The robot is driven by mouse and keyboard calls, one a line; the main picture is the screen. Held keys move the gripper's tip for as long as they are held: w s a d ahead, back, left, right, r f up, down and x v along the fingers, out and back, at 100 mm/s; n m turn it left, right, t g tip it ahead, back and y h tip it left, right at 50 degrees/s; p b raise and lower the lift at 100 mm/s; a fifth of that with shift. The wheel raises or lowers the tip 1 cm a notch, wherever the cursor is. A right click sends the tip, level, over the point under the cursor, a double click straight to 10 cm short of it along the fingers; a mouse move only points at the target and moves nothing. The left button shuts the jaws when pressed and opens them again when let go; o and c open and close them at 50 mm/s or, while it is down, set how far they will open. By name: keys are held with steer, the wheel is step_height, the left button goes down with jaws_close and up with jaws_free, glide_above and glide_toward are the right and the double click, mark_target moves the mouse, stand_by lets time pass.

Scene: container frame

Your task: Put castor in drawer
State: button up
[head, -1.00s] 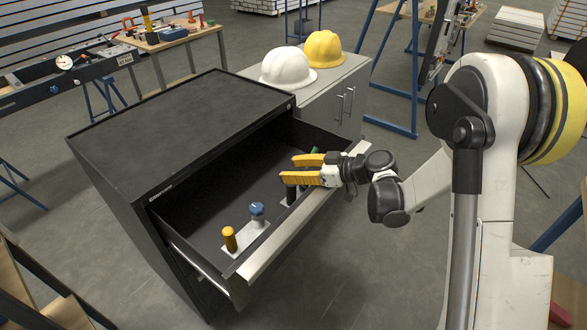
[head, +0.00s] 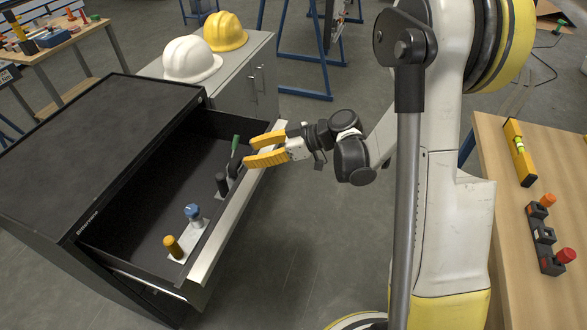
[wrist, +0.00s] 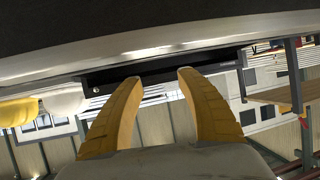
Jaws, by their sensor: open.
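The dark drawer (head: 137,225) stands pulled out of a black cabinet. In it, near its front wall, are an orange-topped piece (head: 172,246), a blue-topped piece (head: 193,213), a black cylinder (head: 221,183) and a green-handled piece (head: 235,150). I cannot make out which thing, if any, is the castor. My gripper (head: 249,151) has yellow fingers and is at the drawer's front edge, near its far right end, beside the green-handled piece. In the wrist view my gripper (wrist: 160,77) is open, with nothing between the fingers.
A wooden bench (head: 500,245) at the right holds a yellow level (head: 520,152) and a black rack (head: 543,236) with orange and red knobs. White (head: 191,59) and yellow (head: 225,32) helmets sit on a grey cabinet behind. Open floor lies before the drawer.

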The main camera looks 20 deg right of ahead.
steer(key=s+d+r+m+h, duration=0.2)
steer(key=s+r+m+h, duration=0.1)
steer(key=s, duration=0.4)
steer(key=s+d+r+m+h, duration=0.3)
steer(key=s+m+h, duration=0.2)
steer(key=s, duration=0.2)
steer(key=s+d+r+m+t+h, duration=0.1)
steer(key=s+d+r+m+h, duration=0.2)
steer(key=s, duration=0.5)
steer(key=shift+d+r+m+h, duration=0.2)
steer(key=shift+m+h, duration=0.2)
steer(key=shift+m, duration=0.2)
